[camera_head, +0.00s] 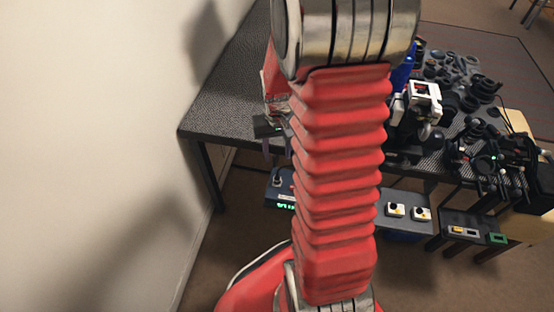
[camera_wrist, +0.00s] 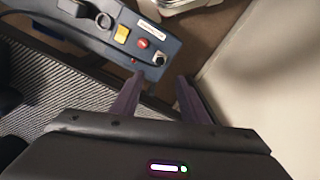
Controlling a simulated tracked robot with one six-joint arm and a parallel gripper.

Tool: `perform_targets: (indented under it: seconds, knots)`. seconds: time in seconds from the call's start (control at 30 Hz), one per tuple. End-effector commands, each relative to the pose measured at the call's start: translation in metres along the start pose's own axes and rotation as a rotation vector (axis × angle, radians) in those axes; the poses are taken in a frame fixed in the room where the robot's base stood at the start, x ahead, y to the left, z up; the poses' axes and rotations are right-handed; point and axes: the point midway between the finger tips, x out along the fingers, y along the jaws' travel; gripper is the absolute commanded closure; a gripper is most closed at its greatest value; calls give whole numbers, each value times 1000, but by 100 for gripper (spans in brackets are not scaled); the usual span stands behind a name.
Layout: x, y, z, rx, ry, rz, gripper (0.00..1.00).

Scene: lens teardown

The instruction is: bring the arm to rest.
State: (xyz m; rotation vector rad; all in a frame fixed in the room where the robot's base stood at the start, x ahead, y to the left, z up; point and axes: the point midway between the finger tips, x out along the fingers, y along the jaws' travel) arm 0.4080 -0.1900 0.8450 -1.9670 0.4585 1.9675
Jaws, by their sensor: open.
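My gripper (camera_wrist: 161,82) shows in the wrist view with its two dark purple fingers apart and nothing held between them. In the head view, my gripper (camera_head: 276,150) is small and partly hidden behind my red arm, near the front edge of the grey table (camera_head: 225,110). My arm's red bellows section crosses the middle of the head view and hides part of the table.
A dark control box (camera_wrist: 85,30) with yellow and red buttons lies beyond the fingertips. It also shows below the table edge (camera_head: 280,188). A pale wall (camera_head: 90,130) stands at left. Several dark lens parts (camera_head: 455,75) crowd the table's right side. A white-and-black device (camera_head: 425,95) stands among them.

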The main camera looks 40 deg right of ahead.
Motion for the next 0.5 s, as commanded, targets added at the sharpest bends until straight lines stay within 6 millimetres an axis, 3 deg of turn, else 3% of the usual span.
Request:
perform_targets:
  seconds: [0.17,0.5]
  knots:
    - [-14,0,0,0,1,0,60]
    - [-15,0,0,0,-1,0,60]
